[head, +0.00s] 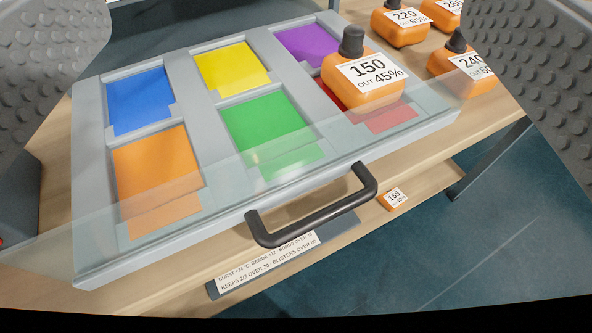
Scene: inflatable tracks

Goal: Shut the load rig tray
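The load rig tray (88,190) is a light grey slab with coloured recesses: blue, yellow, purple, orange, green and red. A clear panel runs across its front part. A dark bar handle (315,212) sticks out from its front edge. An orange weight-like block marked 150 OUT 45% (365,85), with a dark knob, stands at the red recess and hides part of it. My gripper (290,60) is open; its dimpled grey fingers show at the upper left and upper right corners, wide apart. Nothing is between them in its grip, and the handle is below them in the picture.
Orange blocks marked 220 (402,25) and 240 (464,72) stand on wood right of the tray, with another at the top edge. A small orange 165 block (393,199) and a printed label (268,262) are below the handle. Blue-grey floor lies at lower right.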

